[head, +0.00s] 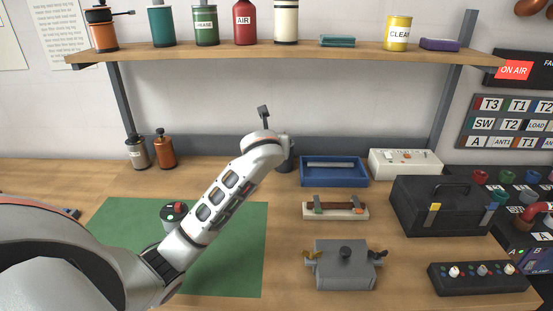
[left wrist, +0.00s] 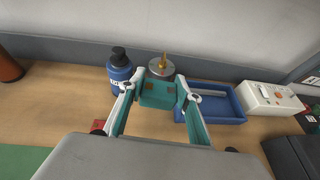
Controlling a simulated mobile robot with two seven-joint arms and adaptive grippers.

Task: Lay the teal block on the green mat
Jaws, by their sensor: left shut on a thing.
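The teal block (left wrist: 160,93) is between the fingertips of my left gripper (left wrist: 161,100) in the left wrist view. The gripper is shut on it. In the head view my own forearm and wrist hide the block and most of the gripper; the wrist is beyond the mat's back right corner, left of the blue tray. The green mat (head: 236,255) lies flat on the table at the left, partly covered by my arm. Its corner also shows at the lower left of the left wrist view (left wrist: 15,162). My right gripper is not in view.
A dark round device with a red top (head: 174,211) stands on the mat. A blue tray (head: 334,183), a fuse-like holder (head: 336,213), a grey box (head: 344,270) and a black case (head: 437,210) stand right of it. A blue bottle (left wrist: 119,72) is near the gripper.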

